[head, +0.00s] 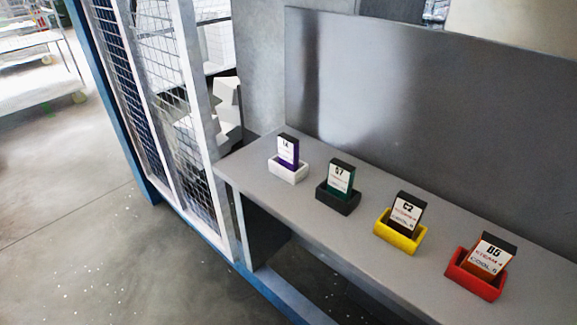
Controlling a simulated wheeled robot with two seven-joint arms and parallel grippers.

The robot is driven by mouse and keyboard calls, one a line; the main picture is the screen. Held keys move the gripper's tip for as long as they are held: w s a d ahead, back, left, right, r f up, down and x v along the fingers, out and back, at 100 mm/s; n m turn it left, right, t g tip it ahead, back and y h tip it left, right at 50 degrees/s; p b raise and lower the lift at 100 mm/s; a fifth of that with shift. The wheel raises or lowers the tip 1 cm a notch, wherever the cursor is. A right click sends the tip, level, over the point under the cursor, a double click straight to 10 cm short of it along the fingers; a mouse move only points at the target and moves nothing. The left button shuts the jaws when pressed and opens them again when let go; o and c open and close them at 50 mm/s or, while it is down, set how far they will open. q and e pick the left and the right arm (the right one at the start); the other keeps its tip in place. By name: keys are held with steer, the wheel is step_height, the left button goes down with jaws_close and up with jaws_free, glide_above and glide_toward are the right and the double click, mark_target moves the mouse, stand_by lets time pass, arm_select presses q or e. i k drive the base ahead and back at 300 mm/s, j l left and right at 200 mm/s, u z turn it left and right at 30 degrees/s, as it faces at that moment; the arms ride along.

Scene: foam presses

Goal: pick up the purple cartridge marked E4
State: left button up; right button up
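The purple cartridge (288,150) stands upright in a white holder (288,174) at the left end of the grey shelf. Its top is dark and a white label covers much of its face. The mark on the label ends in what looks like a 4, but its first character is too small to read surely. The lower part of the cartridge is hidden inside the holder. Neither of my grippers is in view, and nothing touches the cartridge.
The grey shelf (258,182) also carries a green cartridge (341,178) in a black holder, a dark cartridge marked C2 (407,214) in a yellow holder, and an orange-brown one (488,256) in a red holder. A mesh fence (165,70) stands left; a grey panel (400,90) rises behind.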

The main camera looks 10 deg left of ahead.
mark_target(288, 146)
steer(key=i+j+z, duration=0.2)
steer(key=j, duration=0.3)
steer(key=i+j+z, duration=0.2)
steer(key=j, duration=0.35)
steer(key=i+j+z, duration=0.15)
steer(key=j, duration=0.45)
steer(key=i+j+z, duration=0.2)
steer(key=j, duration=0.4)
steer(key=i+j+z, duration=0.2)
steer(key=j, duration=0.45)
steer(key=j+z, duration=0.2)
steer(key=j, duration=0.4)
steer(key=i, duration=0.05)
